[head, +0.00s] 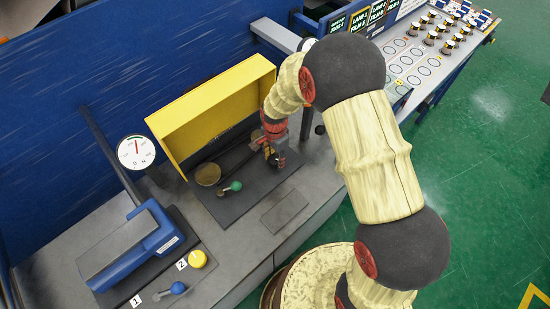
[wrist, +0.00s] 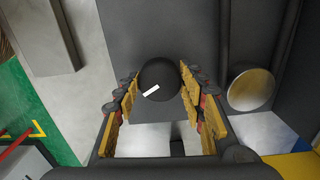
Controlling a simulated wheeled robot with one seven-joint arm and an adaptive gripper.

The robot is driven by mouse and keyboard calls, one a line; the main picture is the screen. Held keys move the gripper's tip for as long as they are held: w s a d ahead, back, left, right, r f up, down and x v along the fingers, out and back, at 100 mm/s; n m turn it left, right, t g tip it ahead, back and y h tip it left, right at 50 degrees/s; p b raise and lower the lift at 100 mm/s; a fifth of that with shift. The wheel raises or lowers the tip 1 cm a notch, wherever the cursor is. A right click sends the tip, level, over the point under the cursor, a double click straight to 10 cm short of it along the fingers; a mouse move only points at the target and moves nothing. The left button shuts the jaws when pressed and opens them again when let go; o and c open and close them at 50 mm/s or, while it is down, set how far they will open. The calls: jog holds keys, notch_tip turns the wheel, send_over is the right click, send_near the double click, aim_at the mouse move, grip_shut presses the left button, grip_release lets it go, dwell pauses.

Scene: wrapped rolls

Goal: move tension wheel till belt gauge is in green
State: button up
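The round white gauge (head: 136,152) stands at the left in the head view. It has red marks or a needle and a little green near its edge, too small to read surely. My gripper (head: 277,158) is low over the dark plate in front of the open yellow cover. In the wrist view my gripper (wrist: 158,82) is open, its fingers on either side of a round black knob (wrist: 160,72) with a white mark. Contact with the knob cannot be told. I cannot tell whether this knob is the tension wheel; the head view mostly hides it.
The yellow cover (head: 215,105) stands behind my gripper. A brass disc (head: 208,174) and a green-knobbed lever (head: 235,186) are to its left. A blue machine (head: 140,250), a yellow knob (head: 198,259) and a blue-knobbed lever (head: 178,288) are nearer.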

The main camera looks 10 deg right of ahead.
aim_at(275, 159)
jog(key=o, duration=0.4)
jog(key=shift+o, duration=0.2)
notch_tip(275, 159, up, 12)
dwell(0.5)
dwell(0.5)
